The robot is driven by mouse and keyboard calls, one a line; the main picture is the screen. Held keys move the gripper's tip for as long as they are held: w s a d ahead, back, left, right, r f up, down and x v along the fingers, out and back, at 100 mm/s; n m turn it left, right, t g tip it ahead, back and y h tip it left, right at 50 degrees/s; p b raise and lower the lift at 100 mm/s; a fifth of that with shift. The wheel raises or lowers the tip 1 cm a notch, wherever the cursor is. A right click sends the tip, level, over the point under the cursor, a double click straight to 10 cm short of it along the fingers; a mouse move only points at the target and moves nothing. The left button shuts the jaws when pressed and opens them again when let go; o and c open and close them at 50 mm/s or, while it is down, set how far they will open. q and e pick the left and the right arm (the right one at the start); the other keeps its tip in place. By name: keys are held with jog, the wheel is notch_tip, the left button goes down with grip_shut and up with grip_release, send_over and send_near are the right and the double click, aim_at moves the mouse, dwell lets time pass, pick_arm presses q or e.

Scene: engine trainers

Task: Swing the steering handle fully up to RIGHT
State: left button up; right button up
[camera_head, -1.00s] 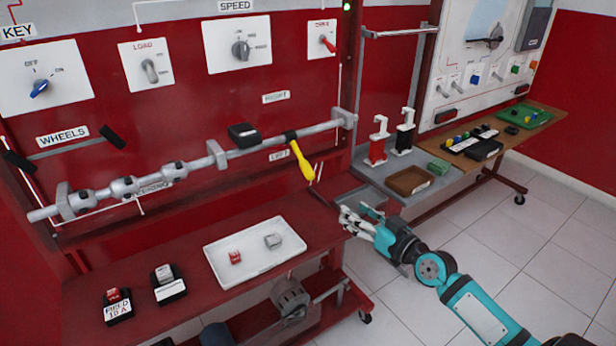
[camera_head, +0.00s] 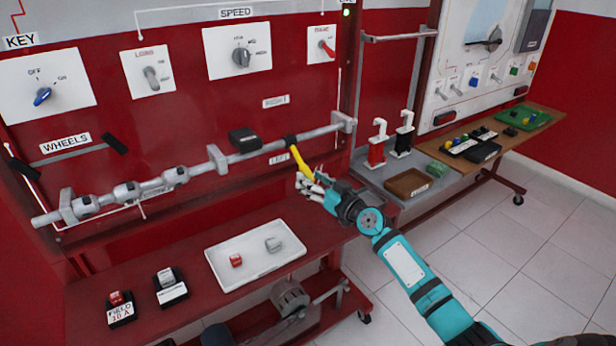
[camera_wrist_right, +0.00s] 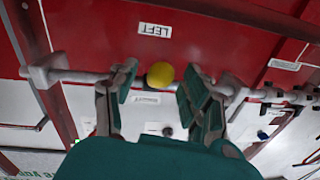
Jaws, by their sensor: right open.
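The yellow steering handle (camera_head: 299,159) hangs down from a black collar (camera_head: 290,141) on the grey bar in the head view, beside the LEFT label (camera_head: 279,158). The RIGHT label (camera_head: 275,101) is higher on the red panel. My right gripper (camera_head: 304,178) is at the handle's lower end. In the right wrist view the handle's round yellow end (camera_wrist_right: 160,75) lies between the two spread fingers of my right gripper (camera_wrist_right: 161,92), with gaps on both sides. My left gripper is not in view.
The grey bar (camera_head: 241,155) runs along the red panel. A white tray (camera_head: 225,275) with a red and a grey block sits on the red bench below. Red and black pump bottles (camera_head: 376,150) stand on the grey table to the right.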

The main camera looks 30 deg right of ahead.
jog(key=shift+w+a, duration=0.2)
jog(key=shift+w, duration=0.8)
grip_shut()
